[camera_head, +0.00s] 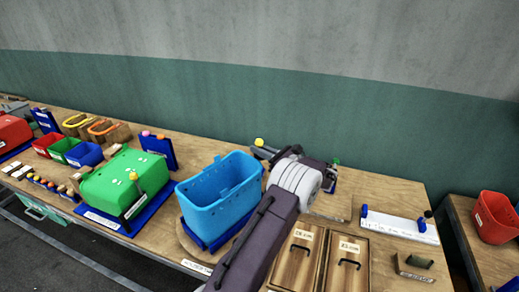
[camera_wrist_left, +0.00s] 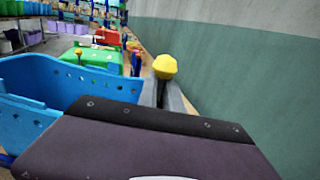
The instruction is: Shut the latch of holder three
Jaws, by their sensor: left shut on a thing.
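A light-blue perforated bin (camera_head: 222,196) sits in a blue holder on a round wooden base, with a label (camera_head: 197,267) at the table's front edge that is too small to read surely. The bin also shows at the left in the left wrist view (camera_wrist_left: 60,88). A yellow latch knob (camera_head: 259,142) is behind the bin, and in the left wrist view the yellow knob (camera_wrist_left: 165,66) stands at the tips of my grey fingers. My left gripper (camera_head: 264,151) is shut on the knob's lever; my arm hides most of the lever and latch. My right gripper is not in view.
A green press-like holder (camera_head: 125,182) with its own yellow-knobbed lever stands at the left. Wooden boxes (camera_head: 322,258) lie right of my arm, with a white board (camera_head: 400,226) with blue posts beyond. A green and grey wall (camera_head: 400,130) rises close behind the table.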

